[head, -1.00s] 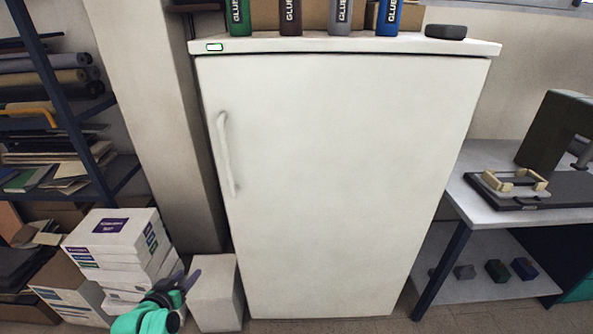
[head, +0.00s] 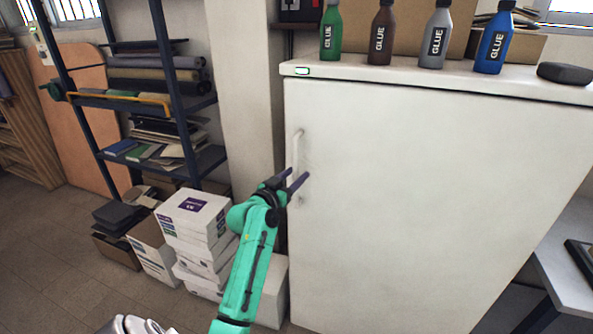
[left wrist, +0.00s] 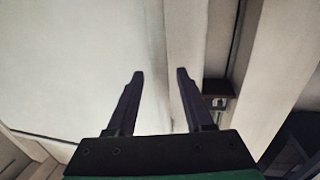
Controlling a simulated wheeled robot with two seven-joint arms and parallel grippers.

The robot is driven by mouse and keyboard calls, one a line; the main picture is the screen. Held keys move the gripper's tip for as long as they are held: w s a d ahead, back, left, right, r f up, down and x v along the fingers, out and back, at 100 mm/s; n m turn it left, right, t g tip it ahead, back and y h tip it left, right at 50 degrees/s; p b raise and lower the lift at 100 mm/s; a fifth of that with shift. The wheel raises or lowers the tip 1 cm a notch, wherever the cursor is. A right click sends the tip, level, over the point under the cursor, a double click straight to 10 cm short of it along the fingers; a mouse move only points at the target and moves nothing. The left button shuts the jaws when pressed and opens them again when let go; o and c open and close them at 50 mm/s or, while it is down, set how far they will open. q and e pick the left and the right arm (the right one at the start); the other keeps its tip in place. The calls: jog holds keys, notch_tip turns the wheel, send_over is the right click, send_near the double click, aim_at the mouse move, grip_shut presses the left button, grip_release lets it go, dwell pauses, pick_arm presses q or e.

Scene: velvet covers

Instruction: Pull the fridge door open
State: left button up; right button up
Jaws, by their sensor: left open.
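The white fridge (head: 420,200) stands shut in the head view, its door facing me. Its pale vertical handle (head: 297,146) is near the door's left edge. My left gripper (head: 298,173) is open at the lower part of the handle, its dark fingers pointing up and covering part of it. In the left wrist view, the open gripper (left wrist: 160,72) shows a gap between its fingers, with pale surfaces beyond. I cannot tell whether the handle lies between the fingers or whether they touch it. My right gripper is not in view.
Glue bottles (head: 438,35) and a dark block (head: 564,72) stand on the fridge top. Stacked white boxes (head: 195,215) and a shelf rack (head: 175,90) are left of the fridge. A white table (head: 570,255) is at the right. Floor (head: 60,260) is clear at the lower left.

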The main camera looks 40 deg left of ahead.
pick_arm(q)
jog(key=shift+w+a, duration=0.15)
jog(key=shift+w, duration=0.2)
grip_shut()
dwell(1.2)
